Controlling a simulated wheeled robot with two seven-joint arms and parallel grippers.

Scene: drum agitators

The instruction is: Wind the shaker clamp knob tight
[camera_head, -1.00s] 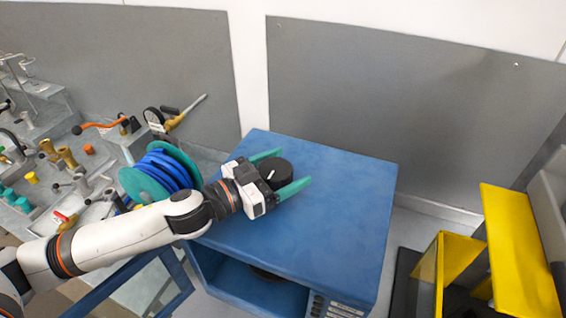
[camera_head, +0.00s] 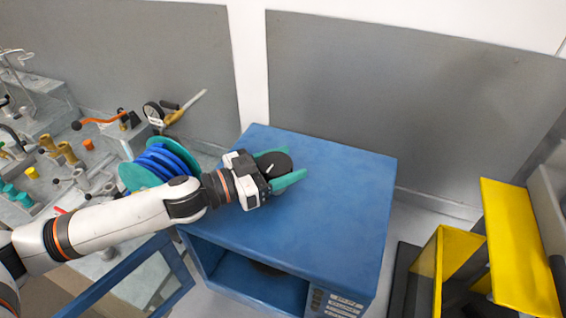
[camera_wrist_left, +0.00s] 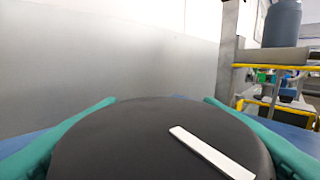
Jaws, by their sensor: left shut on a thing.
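The shaker clamp knob (camera_head: 272,163) is a round black disc with a white line on its top. It sits on top of the blue shaker cabinet (camera_head: 340,190). My left gripper (camera_head: 283,168) comes in from the left, with its green fingers closed on either side of the knob. In the left wrist view the knob (camera_wrist_left: 130,145) fills the lower middle, between the two green fingers. Its white line slants down to the right there. My right gripper is not in view.
Several valves and handles cover the bench at the left. A yellow open bin (camera_head: 515,245) is at the right. A grey panel (camera_head: 400,95) rises behind the cabinet.

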